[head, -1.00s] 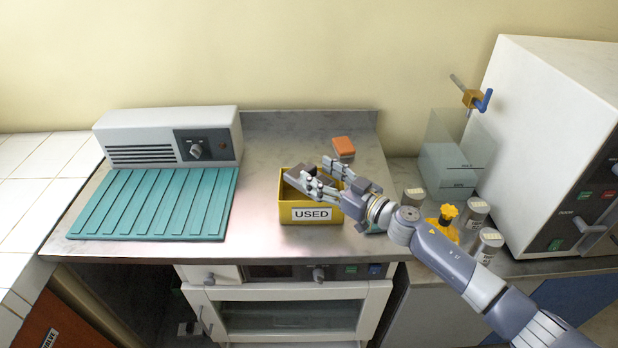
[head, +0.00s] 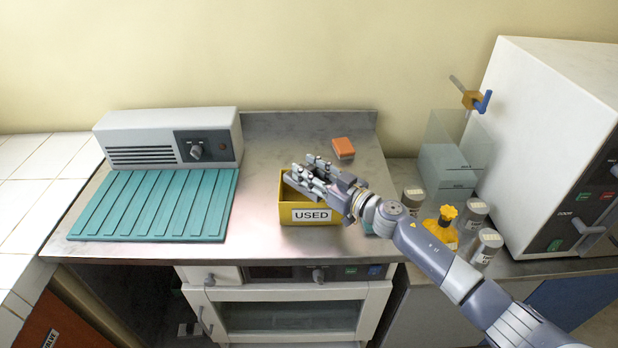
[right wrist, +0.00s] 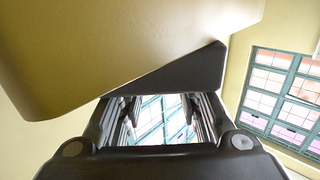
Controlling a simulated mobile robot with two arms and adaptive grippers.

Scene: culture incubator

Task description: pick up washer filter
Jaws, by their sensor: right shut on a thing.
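No part is marked as a washer filter. A dark grey block (head: 290,176) lies in the open top of the yellow bin (head: 286,212) labelled USED, mostly hidden by my right gripper (head: 306,177). That gripper reaches over the bin from the right with its fingers drawn together, shut on what looks like this block. The held part is hidden in the head view. In the right wrist view a dark wedge (right wrist: 185,82) crosses just beyond the fingers (right wrist: 158,118), beside a large yellow surface (right wrist: 130,45). My left gripper is not in view.
An orange and grey block (head: 343,148) lies behind the bin. A grey appliance (head: 150,130) with a teal ribbed mat (head: 150,205) stands at left. Steel between mat and bin is clear.

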